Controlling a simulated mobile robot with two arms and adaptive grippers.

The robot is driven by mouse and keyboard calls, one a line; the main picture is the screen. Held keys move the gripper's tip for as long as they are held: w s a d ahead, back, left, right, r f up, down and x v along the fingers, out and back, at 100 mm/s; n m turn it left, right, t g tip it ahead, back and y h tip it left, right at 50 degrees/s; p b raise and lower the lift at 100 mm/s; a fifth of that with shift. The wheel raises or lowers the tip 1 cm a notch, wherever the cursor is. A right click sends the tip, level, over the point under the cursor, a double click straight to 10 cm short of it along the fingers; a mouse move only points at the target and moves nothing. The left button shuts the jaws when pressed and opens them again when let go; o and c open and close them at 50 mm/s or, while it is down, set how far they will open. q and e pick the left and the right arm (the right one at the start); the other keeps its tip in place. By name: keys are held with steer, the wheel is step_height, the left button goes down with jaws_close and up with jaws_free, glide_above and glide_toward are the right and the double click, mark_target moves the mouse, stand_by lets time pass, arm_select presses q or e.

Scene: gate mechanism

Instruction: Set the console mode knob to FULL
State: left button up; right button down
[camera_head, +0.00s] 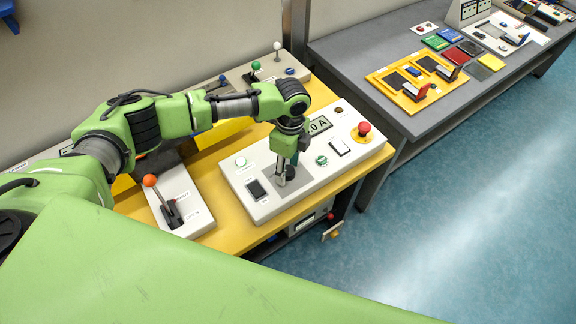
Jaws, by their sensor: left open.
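The console (258,207) is a white sloped panel on the yellow bench. A dark round knob (290,181) sits on a grey plate near its middle, partly hidden by my left gripper. Labels are too small to read, so its setting cannot be told. My right gripper is not in view.
The console also carries a black rocker switch (257,188), a display (319,125) and a red mushroom button (363,129). An orange-tipped lever box (185,208) stands to the left. A grey table (345,55) with yellow fixtures is at the right.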

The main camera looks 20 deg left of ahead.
arm_select(q)
steer(key=shift+c, duration=0.3)
steer(key=c, duration=1)
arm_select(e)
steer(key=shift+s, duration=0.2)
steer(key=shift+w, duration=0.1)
